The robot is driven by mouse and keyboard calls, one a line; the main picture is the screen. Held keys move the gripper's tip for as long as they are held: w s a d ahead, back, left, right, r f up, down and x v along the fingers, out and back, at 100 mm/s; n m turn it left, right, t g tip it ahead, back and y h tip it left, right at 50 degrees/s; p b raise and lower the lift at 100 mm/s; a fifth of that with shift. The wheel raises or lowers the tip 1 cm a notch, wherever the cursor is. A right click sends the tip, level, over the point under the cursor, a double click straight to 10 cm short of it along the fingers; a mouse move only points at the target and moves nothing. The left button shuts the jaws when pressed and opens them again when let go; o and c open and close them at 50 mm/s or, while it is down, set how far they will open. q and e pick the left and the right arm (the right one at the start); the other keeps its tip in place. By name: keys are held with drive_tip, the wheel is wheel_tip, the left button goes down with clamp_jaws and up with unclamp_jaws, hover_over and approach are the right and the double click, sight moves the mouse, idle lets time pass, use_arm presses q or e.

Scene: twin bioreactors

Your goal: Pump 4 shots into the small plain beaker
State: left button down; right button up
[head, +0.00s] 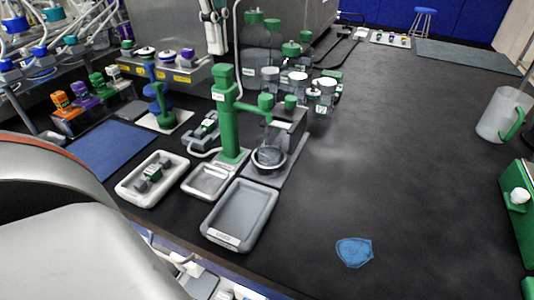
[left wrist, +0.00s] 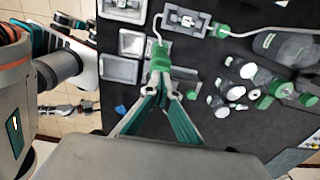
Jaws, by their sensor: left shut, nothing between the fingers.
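A green dispenser pump (head: 228,115) stands on the bench in the head view, its arm reaching right. A small clear beaker (head: 268,157) with no label that I can read sits below and near the spout end (head: 265,101). I cannot tell its contents. In the left wrist view the pump's green top (left wrist: 160,58) is just beyond the fingertips. My left gripper (left wrist: 161,90) is shut and empty, its teal finger pads meeting at the tips. Touch with the pump cannot be told. I cannot make out its fingers in the head view. My right gripper is not seen.
A grey tray (head: 240,241) lies in front of the pump, with a smaller tray (head: 193,193) and a white tray (head: 122,190) to its left. Several capped vessels (head: 297,79) stand behind. A jug (head: 492,115) is far right. The middle-right bench (head: 400,160) is clear.

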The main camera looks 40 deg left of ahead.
use_arm(q)
drive_tip(key=shift+w+r+p, duration=0.15)
drive_tip(key=shift+r+p, duration=0.25)
drive_tip(key=shift+r, duration=0.45)
drive_tip(key=shift+w+d+r+p, duration=0.15)
drive_tip(key=shift+r+p, duration=0.45)
drive_tip(key=shift+r, duration=1.2)
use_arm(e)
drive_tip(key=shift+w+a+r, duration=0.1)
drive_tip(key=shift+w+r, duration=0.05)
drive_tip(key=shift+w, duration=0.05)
use_arm(q)
drive_tip(key=shift+r, duration=0.1)
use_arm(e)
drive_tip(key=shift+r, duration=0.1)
use_arm(q)
drive_tip(key=shift+s, duration=0.2)
